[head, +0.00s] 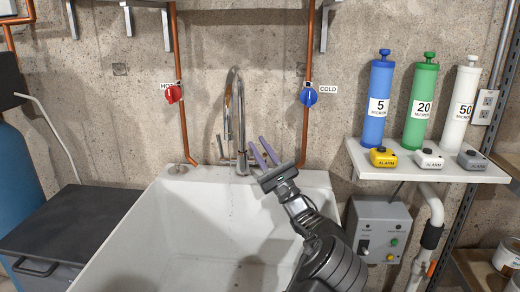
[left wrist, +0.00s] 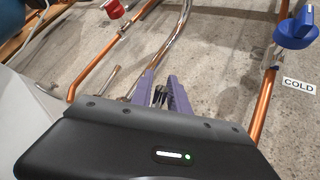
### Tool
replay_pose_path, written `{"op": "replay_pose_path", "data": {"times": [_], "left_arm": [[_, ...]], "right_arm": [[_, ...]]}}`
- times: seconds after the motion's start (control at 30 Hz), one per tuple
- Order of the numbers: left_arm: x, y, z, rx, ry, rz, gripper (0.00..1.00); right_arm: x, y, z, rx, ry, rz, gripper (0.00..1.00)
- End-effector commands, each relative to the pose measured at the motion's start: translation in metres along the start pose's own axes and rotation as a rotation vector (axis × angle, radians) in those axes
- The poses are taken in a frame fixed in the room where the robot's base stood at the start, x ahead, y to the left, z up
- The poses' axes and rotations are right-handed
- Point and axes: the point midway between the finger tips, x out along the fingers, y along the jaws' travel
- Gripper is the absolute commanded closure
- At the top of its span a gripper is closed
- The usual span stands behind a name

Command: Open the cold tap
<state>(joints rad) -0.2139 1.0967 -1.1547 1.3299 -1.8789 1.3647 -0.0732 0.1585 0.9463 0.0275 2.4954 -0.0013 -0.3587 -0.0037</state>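The cold tap is a blue knob (head: 309,97) on the right copper pipe, beside a COLD label (head: 328,89). In the left wrist view the blue knob (left wrist: 296,30) is at the top right, above its COLD label (left wrist: 299,86). My left gripper (head: 257,140) is below and left of the knob, in front of the wall near the faucet base, and apart from the knob. Its two purple fingers (left wrist: 162,80) stand a little apart, with no object clearly held between them. My right gripper is in neither view.
A red HOT knob (head: 173,93) is on the left copper pipe. A chrome faucet (head: 236,115) rises between the pipes over a white sink (head: 135,222). A shelf (head: 425,169) with filter cylinders and alarm boxes is at right. The wall around the blue knob looks clear.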

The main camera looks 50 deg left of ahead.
Motion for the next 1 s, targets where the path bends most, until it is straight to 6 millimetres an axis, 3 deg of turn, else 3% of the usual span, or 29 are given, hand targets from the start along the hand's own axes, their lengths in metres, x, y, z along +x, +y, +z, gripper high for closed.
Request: {"op": "replay_pose_path", "data": {"times": [0.6,0.97,1.0], "left_arm": [[0.059,-0.035,0.062,-0.002,0.0,0.0,0.79],[0.063,-0.037,0.066,0.0,0.001,-0.001,0.79],[0.063,-0.037,0.066,0.0,0.001,0.0,0.83]], "right_arm": [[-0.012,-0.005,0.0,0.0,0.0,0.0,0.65],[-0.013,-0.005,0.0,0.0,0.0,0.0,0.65],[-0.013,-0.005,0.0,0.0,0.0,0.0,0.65]]}}
